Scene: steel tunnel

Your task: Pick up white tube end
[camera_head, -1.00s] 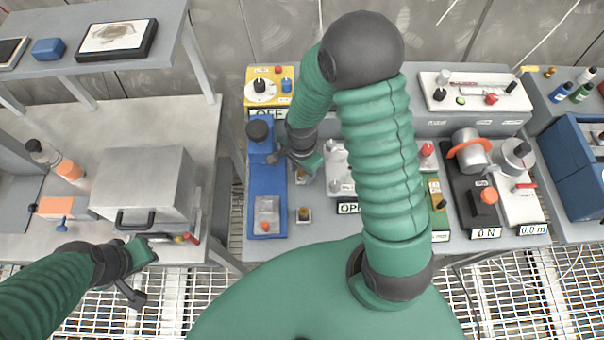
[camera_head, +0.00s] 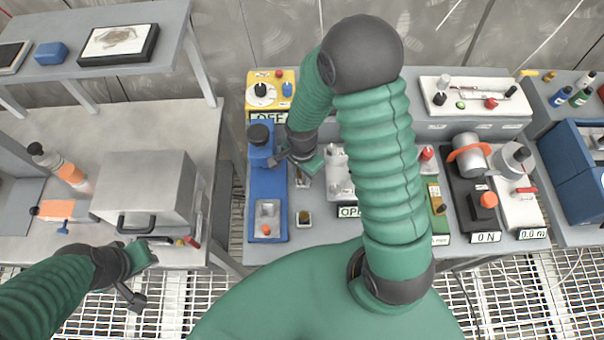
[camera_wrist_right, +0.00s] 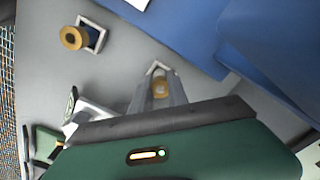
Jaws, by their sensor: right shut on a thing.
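My right gripper (camera_head: 304,176) points down between the blue device and the white device. In the right wrist view its narrow fingers (camera_wrist_right: 160,88) are shut on a small piece with a brass-coloured part, at a pale square holder. I take this piece for the tube end, but the fingers cover most of it and its white part is not clear. A second brass-coloured round piece (camera_wrist_right: 72,38) sits at another square holder, which shows nearer the bench front in the head view (camera_head: 303,217). My left gripper (camera_head: 142,256) is by the metal box at the left; its jaw opening is unclear.
The blue device (camera_head: 266,190) stands close left of my right gripper. A yellow switch box (camera_head: 270,92) is behind it. A white device (camera_head: 338,172) stands to the right, partly behind my arm. The metal box (camera_head: 145,185) has a black handle.

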